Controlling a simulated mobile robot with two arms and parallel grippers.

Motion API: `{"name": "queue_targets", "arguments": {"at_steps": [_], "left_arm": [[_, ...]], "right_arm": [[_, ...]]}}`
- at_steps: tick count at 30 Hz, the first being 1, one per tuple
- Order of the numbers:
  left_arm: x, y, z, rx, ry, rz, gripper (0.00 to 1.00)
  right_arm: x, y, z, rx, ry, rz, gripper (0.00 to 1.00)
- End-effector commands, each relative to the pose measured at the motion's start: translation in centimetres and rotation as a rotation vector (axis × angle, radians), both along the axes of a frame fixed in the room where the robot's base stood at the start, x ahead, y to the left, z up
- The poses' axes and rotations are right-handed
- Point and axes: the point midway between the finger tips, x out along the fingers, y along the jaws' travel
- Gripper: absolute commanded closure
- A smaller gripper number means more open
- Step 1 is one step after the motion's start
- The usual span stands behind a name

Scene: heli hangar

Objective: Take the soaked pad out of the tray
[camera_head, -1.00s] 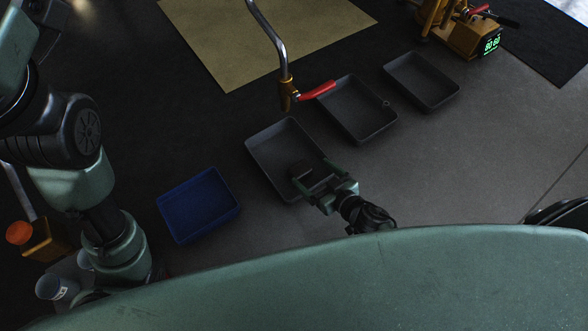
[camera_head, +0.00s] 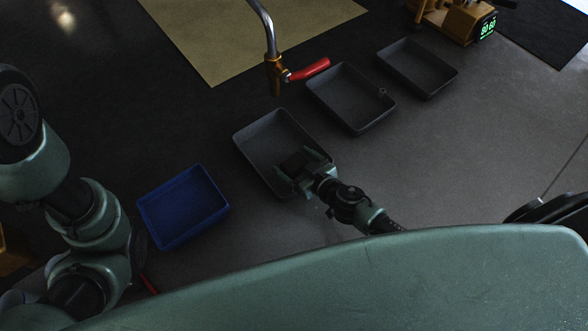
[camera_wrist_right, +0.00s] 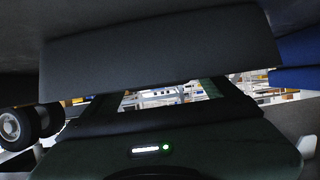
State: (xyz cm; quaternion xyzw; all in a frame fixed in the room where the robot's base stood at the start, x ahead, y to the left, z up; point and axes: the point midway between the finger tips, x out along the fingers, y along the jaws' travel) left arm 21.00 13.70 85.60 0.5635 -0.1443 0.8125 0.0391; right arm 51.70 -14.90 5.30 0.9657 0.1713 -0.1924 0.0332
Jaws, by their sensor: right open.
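The nearest dark grey tray (camera_head: 258,137) lies on the floor near the middle of the head view. A dark, block-like pad (camera_head: 296,160) is at its near right part. My right gripper (camera_head: 302,166) reaches over the tray's near edge, its jaws open with one finger to each side of the pad. Contact cannot be told. In the right wrist view a broad dark slab (camera_wrist_right: 160,48), which looks like the pad, spans the space ahead of the gripper. My left arm is at the left; its gripper does not show.
A blue tray (camera_head: 150,208) stands left of the grey one. Two more grey trays (camera_head: 322,98) (camera_head: 400,64) lie to the upper right. A pipe with a red lever (camera_head: 310,70) hangs above the trays. A yellow device with a green display (camera_head: 484,27) is at the back right.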

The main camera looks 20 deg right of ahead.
Motion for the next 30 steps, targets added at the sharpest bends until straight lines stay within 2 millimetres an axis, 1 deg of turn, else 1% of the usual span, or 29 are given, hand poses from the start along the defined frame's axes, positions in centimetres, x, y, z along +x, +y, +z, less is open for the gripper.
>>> {"name": "queue_targets", "arguments": {"at_steps": [1, 3, 9, 11, 12, 14, 15, 16, 25, 30], "left_arm": [[0.0, 0.0, -0.3, 0.000, 0.000, 0.000, 0.15], [0.0, 0.0, -0.3, 0.000, -0.001, 0.000, 0.15], [0.0, 0.0, -0.2, 0.001, -0.001, 0.000, 0.15], [0.0, 0.0, -0.2, 0.001, -0.001, 0.000, 0.15], [0.0, 0.0, -0.2, 0.001, -0.001, 0.000, 0.15], [0.0, 0.0, -0.2, 0.001, -0.001, 0.000, 0.15], [0.0, 0.0, -0.2, 0.001, -0.001, 0.000, 0.15], [0.0, 0.0, -0.2, 0.001, -0.001, 0.000, 0.15], [0.0, 0.0, -0.1, 0.001, -0.001, 0.000, 0.15], [0.0, 0.0, 1.0, 0.001, -0.001, 0.000, 0.15]], "right_arm": [[0.4, 0.0, -0.3, -0.003, -0.001, 0.000, 0.11], [0.6, 0.1, -0.3, -0.002, -0.001, -0.001, 0.11], [0.6, 0.2, -0.2, -0.002, 0.000, -0.001, 0.11], [0.6, 0.2, -0.2, -0.002, 0.000, -0.001, 0.28], [0.6, 0.2, -0.2, -0.002, 0.000, -0.001, 0.39], [0.6, 0.2, -0.2, -0.002, 0.000, -0.001, 0.55], [0.6, 0.2, -0.2, -0.002, 0.000, -0.001, 0.67], [0.6, 0.2, -0.2, -0.002, 0.000, -0.001, 0.75], [0.6, 0.2, 0.0, -0.001, 0.000, -0.001, 0.76], [0.6, 0.2, 1.2, -0.001, 0.000, -0.001, 0.76]]}}
